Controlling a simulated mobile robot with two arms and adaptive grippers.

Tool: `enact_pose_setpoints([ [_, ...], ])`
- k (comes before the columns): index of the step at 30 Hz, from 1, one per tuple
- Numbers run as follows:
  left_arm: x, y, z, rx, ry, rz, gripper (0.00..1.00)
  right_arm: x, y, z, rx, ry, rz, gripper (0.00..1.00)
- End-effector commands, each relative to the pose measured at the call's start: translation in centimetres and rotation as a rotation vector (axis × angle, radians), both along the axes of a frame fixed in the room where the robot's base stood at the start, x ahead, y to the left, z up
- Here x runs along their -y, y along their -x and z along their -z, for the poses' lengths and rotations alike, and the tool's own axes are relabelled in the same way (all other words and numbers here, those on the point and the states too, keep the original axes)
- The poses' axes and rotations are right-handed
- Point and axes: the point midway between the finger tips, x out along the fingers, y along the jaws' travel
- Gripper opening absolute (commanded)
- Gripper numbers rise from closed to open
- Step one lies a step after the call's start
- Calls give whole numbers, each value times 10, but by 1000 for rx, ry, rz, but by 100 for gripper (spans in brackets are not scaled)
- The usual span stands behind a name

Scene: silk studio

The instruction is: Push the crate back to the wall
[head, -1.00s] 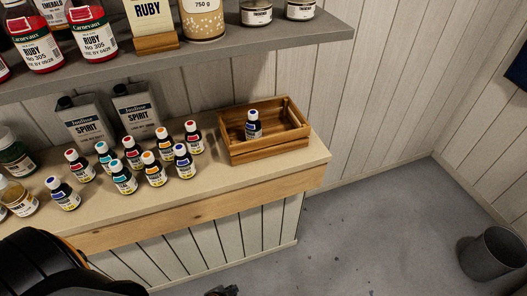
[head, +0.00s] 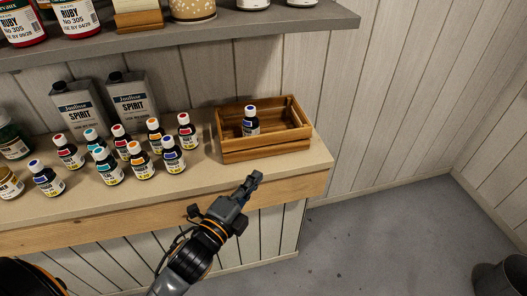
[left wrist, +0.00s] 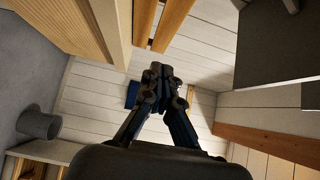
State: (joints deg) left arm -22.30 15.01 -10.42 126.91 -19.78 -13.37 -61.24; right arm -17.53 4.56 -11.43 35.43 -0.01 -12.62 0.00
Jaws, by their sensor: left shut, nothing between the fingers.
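The wooden crate (head: 265,146) sits on the right end of the counter (head: 100,205), with a small dark bottle with a blue cap (head: 250,122) standing in it. A gap of counter shows between the crate and the wall on its left side; how far its back is from the wall I cannot tell. My left gripper (head: 254,178) is in front of the crate, at the counter's front edge, shut and empty, apart from the crate. The left gripper (left wrist: 158,75) also shows in the left wrist view, with wooden slats above it. My right gripper is not in view.
Several small capped bottles (head: 141,163) stand on the counter left of the crate. Two grey spirit cans (head: 133,97) stand behind them. A grey shelf (head: 300,25) with jars overhangs the counter. A grey bin (head: 497,279) stands on the floor at right.

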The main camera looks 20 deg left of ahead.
Motion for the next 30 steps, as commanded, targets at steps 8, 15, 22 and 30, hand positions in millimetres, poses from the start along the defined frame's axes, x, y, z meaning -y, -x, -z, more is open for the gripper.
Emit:
enact_pose_setpoints([
  [8, 11, -58, 2, 3, 1, -1, 0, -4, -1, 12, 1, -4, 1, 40],
  [15, 0, -92, 2, 0, -1, -1, 0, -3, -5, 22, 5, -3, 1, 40],
  [22, -9, -104, 1, -1, 2, 0, 0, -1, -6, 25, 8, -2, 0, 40],
  [30, -9, -104, 1, -2, 3, 0, 0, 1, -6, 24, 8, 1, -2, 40],
])
